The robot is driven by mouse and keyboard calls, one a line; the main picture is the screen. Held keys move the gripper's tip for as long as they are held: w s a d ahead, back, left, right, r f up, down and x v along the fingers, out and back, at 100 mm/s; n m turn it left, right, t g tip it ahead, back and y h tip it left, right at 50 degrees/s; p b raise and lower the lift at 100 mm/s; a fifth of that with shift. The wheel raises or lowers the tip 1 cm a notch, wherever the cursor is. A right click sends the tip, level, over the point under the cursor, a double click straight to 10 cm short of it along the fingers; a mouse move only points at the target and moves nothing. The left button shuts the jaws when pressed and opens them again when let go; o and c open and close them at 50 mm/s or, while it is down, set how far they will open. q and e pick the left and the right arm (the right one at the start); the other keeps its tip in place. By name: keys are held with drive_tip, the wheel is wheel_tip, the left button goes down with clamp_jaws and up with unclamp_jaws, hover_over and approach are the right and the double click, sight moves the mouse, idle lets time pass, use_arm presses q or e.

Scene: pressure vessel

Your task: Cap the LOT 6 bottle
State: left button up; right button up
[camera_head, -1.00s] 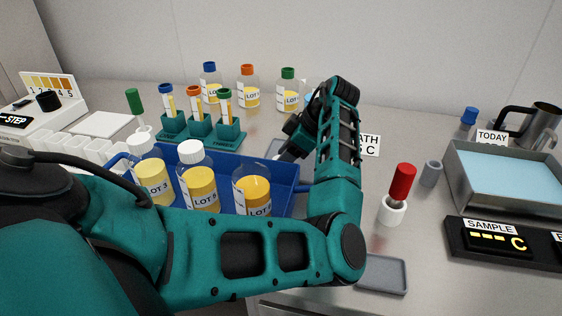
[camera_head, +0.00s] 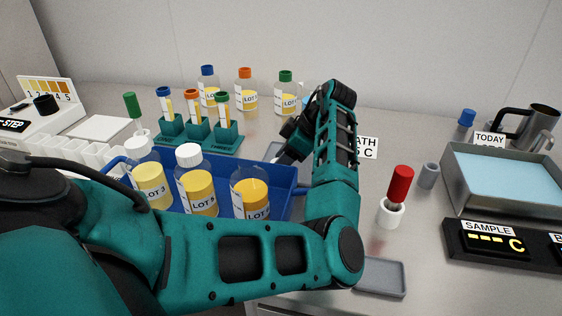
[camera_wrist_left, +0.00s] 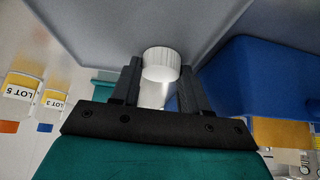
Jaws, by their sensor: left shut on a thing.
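My left gripper (camera_wrist_left: 157,88) is shut on a white ribbed cap (camera_wrist_left: 162,57), in the left wrist view. In the head view the left gripper (camera_head: 283,157) is low behind the blue rack, partly hidden by my arm; the cap cannot be made out there. An open bottle (camera_head: 251,190) with yellow contents stands in the blue rack (camera_head: 285,177), at its right end. Its label reads LOT, the number unclear. Beside it stand a white-capped bottle (camera_head: 197,187), apparently LOT 9, and a white-capped LOT 3 bottle (camera_head: 150,183). My right gripper is out of view.
Several capped bottles (camera_head: 246,95) stand at the back. A green tube rack (camera_head: 197,131) is behind the blue rack. A red-topped item in a white holder (camera_head: 391,215) and a water bath (camera_head: 505,190) are right.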

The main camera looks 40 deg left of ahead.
use_arm(q)
wheel_tip(320, 180, up, 20)
drive_tip(key=p, duration=0.1)
drive_tip(key=shift+p, duration=0.4)
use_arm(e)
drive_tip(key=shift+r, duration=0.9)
use_arm(q)
drive_tip(key=shift+f, duration=0.1)
